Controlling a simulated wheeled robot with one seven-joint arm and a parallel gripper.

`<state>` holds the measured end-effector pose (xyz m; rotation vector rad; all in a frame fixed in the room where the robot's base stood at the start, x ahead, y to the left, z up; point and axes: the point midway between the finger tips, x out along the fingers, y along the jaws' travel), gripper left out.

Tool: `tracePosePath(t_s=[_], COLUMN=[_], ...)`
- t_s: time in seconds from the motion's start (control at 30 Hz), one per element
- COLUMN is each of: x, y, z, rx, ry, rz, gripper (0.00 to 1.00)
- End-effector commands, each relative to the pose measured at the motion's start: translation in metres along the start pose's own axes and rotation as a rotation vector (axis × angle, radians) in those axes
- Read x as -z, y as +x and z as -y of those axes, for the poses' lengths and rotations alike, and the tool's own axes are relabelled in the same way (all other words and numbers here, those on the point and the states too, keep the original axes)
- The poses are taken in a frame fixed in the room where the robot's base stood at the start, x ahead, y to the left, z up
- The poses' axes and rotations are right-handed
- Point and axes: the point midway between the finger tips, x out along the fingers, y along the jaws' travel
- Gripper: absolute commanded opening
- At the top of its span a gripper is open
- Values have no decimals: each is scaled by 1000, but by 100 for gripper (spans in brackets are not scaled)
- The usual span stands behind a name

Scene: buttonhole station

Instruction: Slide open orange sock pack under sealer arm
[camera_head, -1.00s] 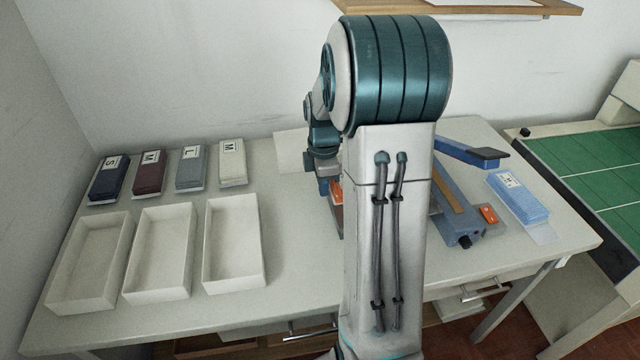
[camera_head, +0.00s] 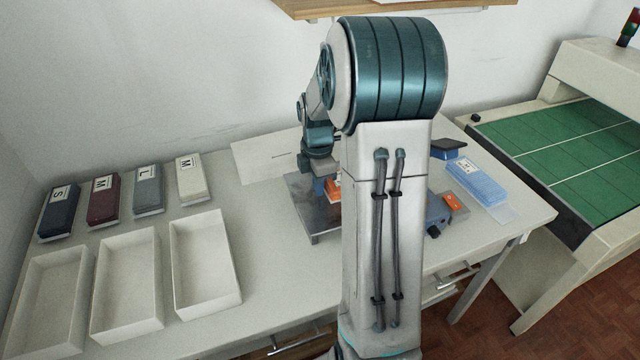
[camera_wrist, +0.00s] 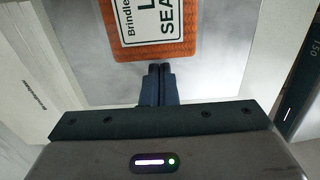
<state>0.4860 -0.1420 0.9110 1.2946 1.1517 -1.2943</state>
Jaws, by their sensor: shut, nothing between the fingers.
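The orange sock pack (camera_wrist: 152,28) lies on a shiny metal plate (camera_wrist: 100,85) in the wrist view, its white label partly cut off by the top edge. In the head view a bit of the orange pack (camera_head: 333,190) shows beside my arm. My gripper (camera_wrist: 160,68) is shut and empty, its fingertips right at the pack's near edge; whether they touch it I cannot tell. The blue sealer (camera_head: 438,215) is mostly hidden behind my arm; the dark-tipped end of its arm (camera_head: 448,149) shows raised at the right.
A light-blue sock pack (camera_head: 476,180) lies right of the sealer. A white printed panel (camera_wrist: 35,85) is left in the wrist view. A green conveyor (camera_head: 570,150) stands at the right.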

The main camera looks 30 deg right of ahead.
Motion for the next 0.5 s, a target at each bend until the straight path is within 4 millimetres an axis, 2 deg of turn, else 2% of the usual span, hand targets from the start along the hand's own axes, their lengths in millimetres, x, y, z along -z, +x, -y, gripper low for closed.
tracePosePath(t_s=[0.23,0.47,0.5], x=[4,42,38], y=[0,0,-15], z=[1,2,0], rx=[0,0,-7], ry=[5,0,7], rz=[0,0,2], gripper=[0,0,0])
